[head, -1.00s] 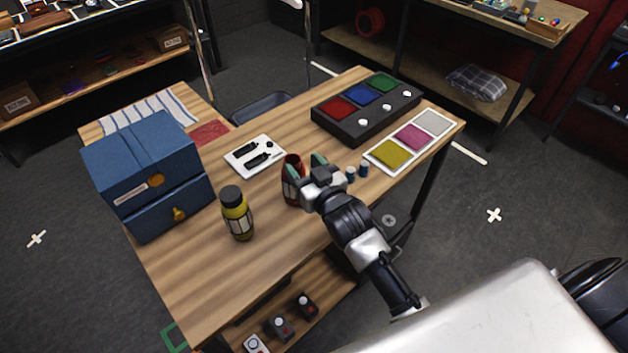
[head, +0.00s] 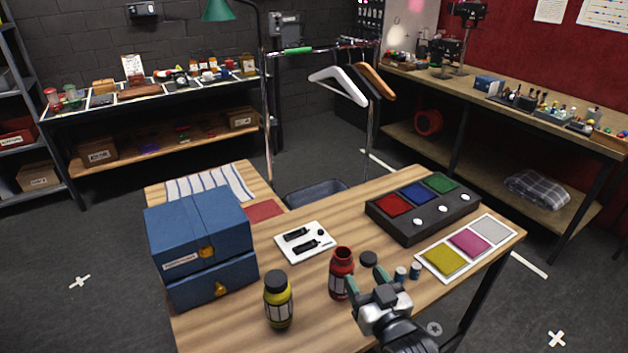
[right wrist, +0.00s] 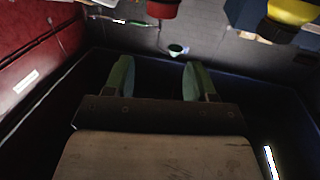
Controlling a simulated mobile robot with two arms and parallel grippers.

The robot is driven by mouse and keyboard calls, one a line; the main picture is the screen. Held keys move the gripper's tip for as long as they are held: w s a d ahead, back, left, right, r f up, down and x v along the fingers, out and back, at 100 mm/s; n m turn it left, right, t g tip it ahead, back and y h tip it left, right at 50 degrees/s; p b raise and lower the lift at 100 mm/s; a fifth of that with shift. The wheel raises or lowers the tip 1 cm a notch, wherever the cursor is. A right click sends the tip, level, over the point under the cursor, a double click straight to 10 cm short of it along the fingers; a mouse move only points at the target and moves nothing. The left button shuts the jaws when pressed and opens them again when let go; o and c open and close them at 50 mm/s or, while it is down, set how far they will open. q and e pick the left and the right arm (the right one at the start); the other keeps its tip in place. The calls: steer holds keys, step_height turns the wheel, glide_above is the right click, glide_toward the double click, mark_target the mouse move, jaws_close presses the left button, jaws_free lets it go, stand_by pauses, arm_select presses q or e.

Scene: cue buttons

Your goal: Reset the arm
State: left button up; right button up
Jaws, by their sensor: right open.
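My right gripper (head: 366,281) is open and empty, just right of the open red bottle (head: 341,274) on the wooden table. Its green fingers also show apart in the right wrist view (right wrist: 158,78), with nothing between them. A yellow bottle (head: 278,300) with a dark cap stands left of the red one. The black button box (head: 420,226) has red, blue and green panels and several white buttons. My left gripper is not in view.
A blue two-part box (head: 200,245) stands at the table's left. A white card (head: 305,243) with black pieces lies mid-table. A clothes rail with hangers (head: 340,82) stands behind.

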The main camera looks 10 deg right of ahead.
steer(key=s+d+f+g+h, duration=0.1)
steer(key=s+f+g, duration=0.2)
steer(key=s+g, duration=0.35)
steer(key=s+f+g+h, duration=0.1)
steer(key=s+f+g, duration=0.25)
steer(key=s, duration=0.55)
steer(key=s+d+f+g+h, duration=0.1)
steer(key=s+f+g, duration=0.3)
steer(key=s, duration=0.4)
step_height(320, 180, down, 28)
steer(key=s+f+g+b, duration=0.1)
steer(key=s+g, duration=0.1)
steer(key=s+d+f+b, duration=0.1)
steer(key=s+d+f, duration=0.1)
steer(key=s+f, duration=1.2)
steer(key=shift+s+d+n+g, duration=0.3)
steer(key=shift+s+d+g, duration=0.1)
steer(key=shift+s, duration=0.3)
